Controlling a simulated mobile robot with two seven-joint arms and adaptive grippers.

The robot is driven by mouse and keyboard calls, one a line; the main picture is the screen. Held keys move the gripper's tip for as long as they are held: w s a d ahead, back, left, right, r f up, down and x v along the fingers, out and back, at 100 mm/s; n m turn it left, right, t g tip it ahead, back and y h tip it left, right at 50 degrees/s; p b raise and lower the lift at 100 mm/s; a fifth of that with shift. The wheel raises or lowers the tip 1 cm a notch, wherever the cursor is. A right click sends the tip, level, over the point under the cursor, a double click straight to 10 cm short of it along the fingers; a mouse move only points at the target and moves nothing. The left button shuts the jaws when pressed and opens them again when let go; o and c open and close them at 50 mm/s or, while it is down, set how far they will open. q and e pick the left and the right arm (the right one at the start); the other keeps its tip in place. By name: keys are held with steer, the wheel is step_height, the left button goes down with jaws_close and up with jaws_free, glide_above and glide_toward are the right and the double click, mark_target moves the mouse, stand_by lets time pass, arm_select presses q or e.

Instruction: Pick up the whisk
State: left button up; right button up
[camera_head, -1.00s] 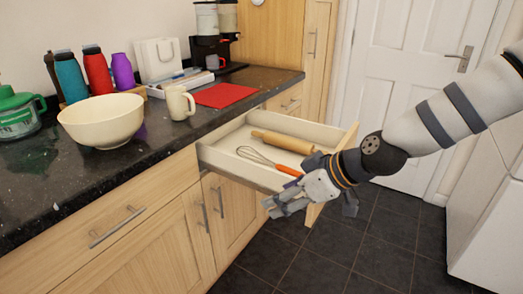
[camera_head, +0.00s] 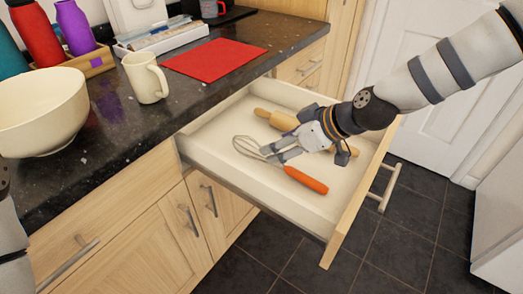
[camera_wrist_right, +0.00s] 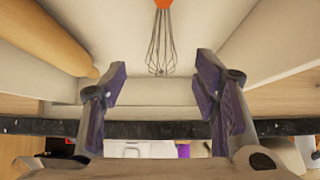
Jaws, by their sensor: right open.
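The whisk (camera_head: 305,180) lies in the open drawer (camera_head: 225,190), its orange handle toward the drawer front and its wire head toward the counter. My right gripper (camera_head: 268,153) is over the drawer, with its fingers close to the place where wires and handle meet. In the right wrist view the open, empty fingers (camera_wrist_right: 160,78) stand on either side of the wire head (camera_wrist_right: 160,50); part of the orange handle shows at the top edge. I cannot tell the exact height of the fingers above it. My left gripper is out of view.
A wooden rolling pin (camera_head: 275,119) lies behind my right gripper in the drawer, and it also shows in the wrist view (camera_wrist_right: 50,38). The drawer front (camera_head: 360,195) stands up on the right. A bowl (camera_head: 40,112), a mug (camera_head: 146,78) and a red mat (camera_head: 213,60) are on the counter.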

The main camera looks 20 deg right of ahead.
steer(key=x, duration=0.4)
steer(key=b+x, duration=0.1)
steer(key=x, duration=0.1)
steer(key=shift+s+f, duration=0.2)
steer(key=shift+s, duration=0.15)
steer(key=shift+w+a, duration=0.1)
steer(key=shift+w, duration=0.15)
steer(key=shift+r, duration=0.1)
steer(key=c, duration=1.3)
